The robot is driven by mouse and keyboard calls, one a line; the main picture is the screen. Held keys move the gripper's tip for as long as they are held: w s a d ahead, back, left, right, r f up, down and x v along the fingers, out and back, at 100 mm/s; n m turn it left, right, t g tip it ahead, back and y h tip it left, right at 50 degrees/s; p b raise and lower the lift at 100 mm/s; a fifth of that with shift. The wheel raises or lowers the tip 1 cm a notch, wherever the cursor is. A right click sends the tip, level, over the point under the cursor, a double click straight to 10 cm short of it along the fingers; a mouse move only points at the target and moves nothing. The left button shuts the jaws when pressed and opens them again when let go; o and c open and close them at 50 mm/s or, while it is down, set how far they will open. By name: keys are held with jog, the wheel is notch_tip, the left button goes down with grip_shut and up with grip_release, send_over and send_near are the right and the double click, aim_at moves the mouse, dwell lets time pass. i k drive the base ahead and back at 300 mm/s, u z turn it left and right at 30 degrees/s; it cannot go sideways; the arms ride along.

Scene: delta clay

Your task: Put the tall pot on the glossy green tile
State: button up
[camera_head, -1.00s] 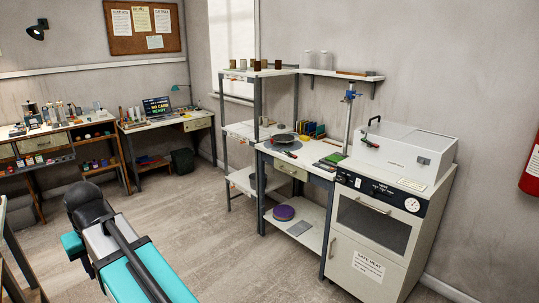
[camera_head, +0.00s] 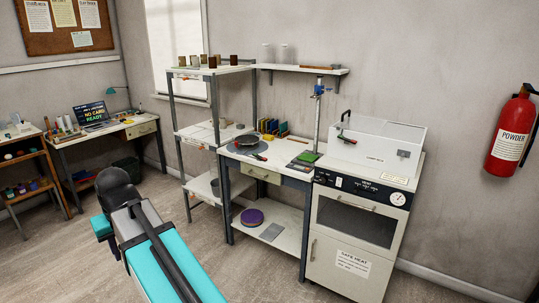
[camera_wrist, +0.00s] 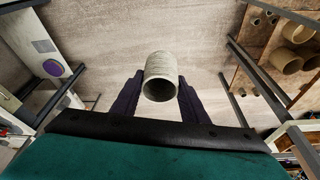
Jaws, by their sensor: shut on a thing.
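In the wrist view my gripper (camera_wrist: 160,92) is shut on a pale grey-beige cylindrical pot (camera_wrist: 160,70). The dark fingers stand on either side of it, and its round open mouth faces the camera. The floor lies beyond the pot, and nothing else touches it there. In the head view a small flat green piece (camera_head: 308,156) lies on the right end of the workbench, at the foot of a stand. It looks like the green tile, but it is too small to tell its gloss. My gripper and the pot do not show in the head view.
Shelving (camera_head: 215,70) stands to the left. The floor in front of the bench is clear.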

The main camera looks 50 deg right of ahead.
aim_at(308, 157)
jog(key=z, duration=0.45)
jog(key=i, duration=0.7)
jog(key=z, duration=0.55)
jog(key=i, duration=0.85)
jog(key=z, duration=0.4)
jog(key=i, duration=1.25)
jog(key=z, duration=0.05)
